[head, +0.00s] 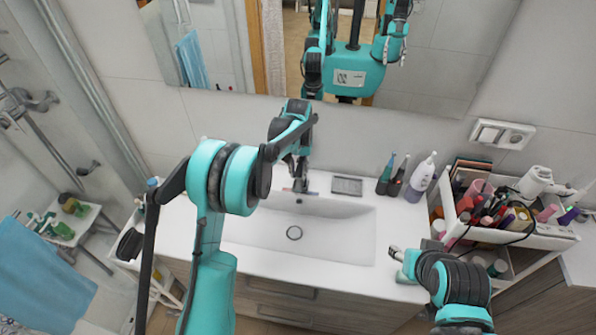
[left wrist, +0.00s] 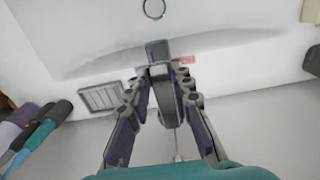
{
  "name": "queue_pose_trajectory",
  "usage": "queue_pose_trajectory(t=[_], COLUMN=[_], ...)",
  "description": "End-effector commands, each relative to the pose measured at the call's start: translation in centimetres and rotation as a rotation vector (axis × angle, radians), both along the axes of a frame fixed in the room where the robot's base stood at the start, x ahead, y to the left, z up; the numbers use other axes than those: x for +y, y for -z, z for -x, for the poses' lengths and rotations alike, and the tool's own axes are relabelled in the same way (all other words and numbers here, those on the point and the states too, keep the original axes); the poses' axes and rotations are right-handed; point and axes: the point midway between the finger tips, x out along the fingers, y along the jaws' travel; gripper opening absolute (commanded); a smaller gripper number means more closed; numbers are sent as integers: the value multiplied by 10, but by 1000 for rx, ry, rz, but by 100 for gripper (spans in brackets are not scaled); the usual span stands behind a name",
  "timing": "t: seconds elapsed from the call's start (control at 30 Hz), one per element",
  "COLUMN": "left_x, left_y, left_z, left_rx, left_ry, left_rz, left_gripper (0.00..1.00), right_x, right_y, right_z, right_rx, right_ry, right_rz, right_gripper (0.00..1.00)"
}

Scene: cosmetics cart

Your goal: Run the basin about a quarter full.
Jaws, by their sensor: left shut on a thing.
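The white basin (head: 340,233) is set in the counter, with a round drain ring (head: 294,232). It looks empty, and I see no water stream. The dark grey faucet (left wrist: 160,82) stands at the basin's back edge. My left gripper (head: 298,172) is over it, with its fingers on either side, shut on the upper part, which looks like its handle. In the left wrist view the fingers hide part of the faucet. My right gripper (head: 399,266) is low over the counter, right of the basin and away from the faucet; its finger opening is unclear.
A grey soap tray (head: 347,186) lies behind the basin. Toothbrushes (head: 387,174) and a white bottle (head: 420,177) stand to its right. A cosmetics cart (head: 552,234) stands at the far right. The mirror (head: 440,60) reflects my body. The counter front is clear.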

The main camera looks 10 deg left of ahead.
Motion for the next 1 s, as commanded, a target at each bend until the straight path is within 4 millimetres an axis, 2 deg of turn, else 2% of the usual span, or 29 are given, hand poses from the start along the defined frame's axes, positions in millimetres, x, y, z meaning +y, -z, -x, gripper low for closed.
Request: queue_pose_trajectory(t=[0.5, 0.97, 1.0], left_x=[0, 0, 0], left_y=[-29, -31, -31], left_z=[-15, -15, -14], left_rx=[330, 366, 366], left_ry=[0, 0, 0], left_rz=[2, 1, 1], left_gripper=[0, 0, 32], right_x=[0, 0, 0], right_y=[-9, -10, -10], right_z=[0, 0, 0], right_rx=[0, 0, 0], right_ry=[0, 0, 0], right_rz=[0, 0, 0], right_gripper=[49, 49, 49])
